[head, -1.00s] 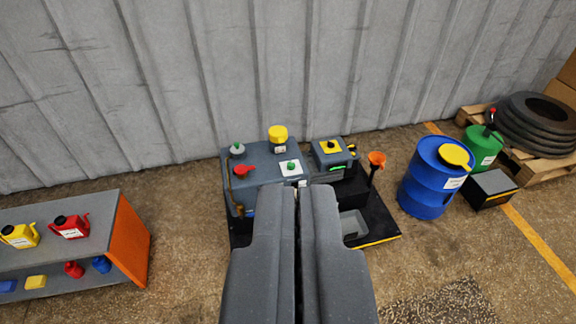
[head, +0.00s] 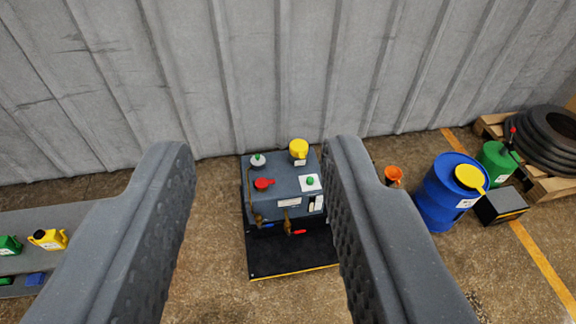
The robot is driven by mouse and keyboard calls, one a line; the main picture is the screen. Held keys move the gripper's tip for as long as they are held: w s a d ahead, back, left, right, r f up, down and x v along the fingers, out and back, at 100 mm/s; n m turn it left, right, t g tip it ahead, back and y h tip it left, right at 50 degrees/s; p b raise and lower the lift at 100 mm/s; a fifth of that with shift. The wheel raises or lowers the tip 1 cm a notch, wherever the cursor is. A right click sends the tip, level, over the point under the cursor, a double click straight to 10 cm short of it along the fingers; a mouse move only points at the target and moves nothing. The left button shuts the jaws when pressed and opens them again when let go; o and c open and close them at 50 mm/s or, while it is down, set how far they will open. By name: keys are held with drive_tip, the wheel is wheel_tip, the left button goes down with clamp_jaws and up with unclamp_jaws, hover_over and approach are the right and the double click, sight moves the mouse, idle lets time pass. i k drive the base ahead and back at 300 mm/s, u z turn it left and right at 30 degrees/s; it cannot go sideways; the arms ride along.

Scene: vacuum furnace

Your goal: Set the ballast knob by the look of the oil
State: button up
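The blue-grey pump unit (head: 270,203) stands on a black base between my fingers in the head view. I cannot tell which is the ballast knob. A small pale window (head: 317,203) on the front right may be the oil glass; the oil's look is too small to read. My gripper (head: 255,148) is open and empty, apart from the unit.
An orange funnel (head: 393,175) stands to the right, near a blue drum (head: 445,203) with a yellow lid and a green can (head: 496,160). A grey shelf (head: 85,222) with a yellow jug (head: 48,239) is at left. A corrugated wall closes the back.

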sight(311, 181)
drive_tip(key=u, duration=0.1)
drive_tip(key=i, duration=1.75)
drive_tip(key=z, duration=0.6)
